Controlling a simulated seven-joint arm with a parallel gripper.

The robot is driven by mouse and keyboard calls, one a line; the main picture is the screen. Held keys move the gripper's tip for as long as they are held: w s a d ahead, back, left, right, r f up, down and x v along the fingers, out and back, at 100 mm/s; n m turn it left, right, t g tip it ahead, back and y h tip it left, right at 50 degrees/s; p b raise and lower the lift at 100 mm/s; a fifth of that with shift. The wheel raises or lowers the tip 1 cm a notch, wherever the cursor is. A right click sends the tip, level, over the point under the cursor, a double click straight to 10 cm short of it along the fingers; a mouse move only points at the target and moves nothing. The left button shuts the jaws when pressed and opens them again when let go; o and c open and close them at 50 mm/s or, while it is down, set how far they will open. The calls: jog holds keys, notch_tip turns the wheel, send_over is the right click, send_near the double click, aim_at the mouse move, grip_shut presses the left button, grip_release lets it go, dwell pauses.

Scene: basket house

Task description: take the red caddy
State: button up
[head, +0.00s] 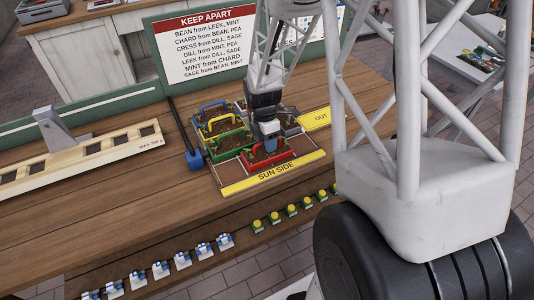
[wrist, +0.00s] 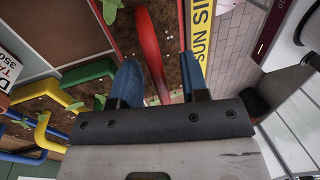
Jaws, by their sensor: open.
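The red caddy (head: 284,161) holds dark soil and stands at the front right of a group of caddies, just behind the yellow SUN SIDE strip (head: 272,174). In the wrist view its red handle (wrist: 148,45) runs between my two blue fingers. My gripper (head: 267,138) is over the red caddy, and the wrist view shows it open (wrist: 162,72) with a finger on each side of the handle. The handle's lower end is hidden by the gripper body. I cannot tell whether either finger touches it.
A green caddy (head: 228,149) stands close to the left, with yellow (head: 221,125) and blue (head: 203,108) handled ones behind. A yellow OUT plate (head: 315,119) lies at the right. A KEEP APART sign (head: 205,45) stands behind. The tabletop (head: 120,205) at front left is clear.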

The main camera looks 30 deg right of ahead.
grip_shut()
jog(key=shift+r, duration=0.15)
dwell(0.4)
jog(key=shift+r, duration=0.75)
notch_tip(320, 180, up, 2)
jog(key=shift+r, duration=0.1)
jog(key=s+a, duration=0.2)
jog(key=s, duration=0.5)
jog(key=s+a+r, duration=0.1)
jog(key=s, duration=0.7)
jog(key=shift+s+a, duration=0.3)
jog(key=shift+a, duration=0.1)
